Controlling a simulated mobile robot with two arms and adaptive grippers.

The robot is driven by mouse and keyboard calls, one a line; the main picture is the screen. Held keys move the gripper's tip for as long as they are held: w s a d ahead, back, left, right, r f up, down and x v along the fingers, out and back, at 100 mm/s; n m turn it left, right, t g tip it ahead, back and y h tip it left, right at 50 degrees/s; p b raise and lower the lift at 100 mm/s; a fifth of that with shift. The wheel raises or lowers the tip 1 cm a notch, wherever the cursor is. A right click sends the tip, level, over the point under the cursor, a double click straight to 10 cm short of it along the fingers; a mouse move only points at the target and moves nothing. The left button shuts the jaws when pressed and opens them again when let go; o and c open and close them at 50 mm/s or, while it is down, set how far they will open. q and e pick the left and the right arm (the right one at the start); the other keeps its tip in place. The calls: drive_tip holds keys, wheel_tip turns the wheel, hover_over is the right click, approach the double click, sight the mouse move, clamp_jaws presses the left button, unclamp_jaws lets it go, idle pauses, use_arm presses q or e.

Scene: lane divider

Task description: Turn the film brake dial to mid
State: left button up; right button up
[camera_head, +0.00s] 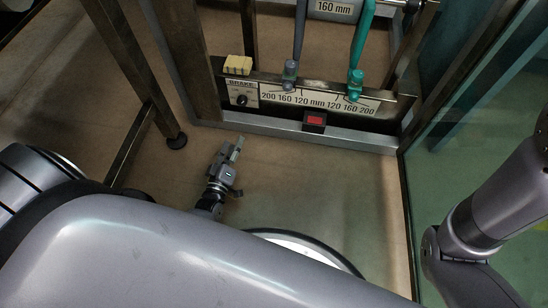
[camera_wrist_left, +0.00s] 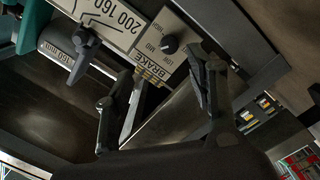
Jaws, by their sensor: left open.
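The film brake dial (camera_head: 242,99) is a small black knob on a pale plate marked BRAKE, at the left end of the scale panel in the head view. It also shows in the left wrist view (camera_wrist_left: 169,44), with small lettering around it; I cannot tell its exact setting. My left gripper (camera_head: 238,146) is below and in front of the dial, apart from it. In the left wrist view its two fingers (camera_wrist_left: 170,82) are spread and empty, with the dial beyond the gap. My right gripper is not in view; only part of my right arm shows at the right.
Beside the dial is a scale plate (camera_head: 322,99) with a grey lever (camera_head: 291,70) and a teal lever (camera_head: 356,75). A yellow block (camera_head: 238,65) sits above the dial. A red switch (camera_head: 315,120) is lower right. A metal post stands left; glass (camera_head: 465,130) is right.

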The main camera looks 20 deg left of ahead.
use_arm(q)
drive_tip(key=w+d+f+m+g+h, duration=0.1)
drive_tip(key=d+m+h, duration=0.1)
drive_tip(key=d+m, duration=0.2)
drive_tip(key=w+d+f+m+g+h, duration=0.1)
drive_tip(key=d+f+m+g+h, duration=0.1)
drive_tip(key=m, duration=0.7)
drive_tip(key=w+d+f+m+g+h, duration=0.1)
drive_tip(key=d+m+h, duration=0.1)
drive_tip(key=d+m, duration=0.3)
drive_tip(key=shift+w+d+f+m, duration=0.15)
drive_tip(key=shift+d+m, duration=0.05)
drive_tip(key=shift+m, duration=0.4)
drive_tip(key=shift+w+d+f+m, duration=0.1)
drive_tip(key=shift+d+f+m, duration=0.05)
drive_tip(key=shift+m, duration=0.45)
drive_tip(key=m, duration=0.1)
drive_tip(key=m+g, duration=0.1)
drive_tip(key=m, duration=0.1)
drive_tip(key=shift+d+f+p, duration=0.3)
drive_tip(key=shift+d+f, duration=0.05)
drive_tip(key=shift+f, duration=0.05)
drive_tip(key=m, duration=0.1)
drive_tip(key=m+g, duration=0.1)
drive_tip(key=shift+d+f+m, duration=0.15)
drive_tip(key=shift+f+m, duration=0.2)
drive_tip(key=shift+m, duration=0.05)
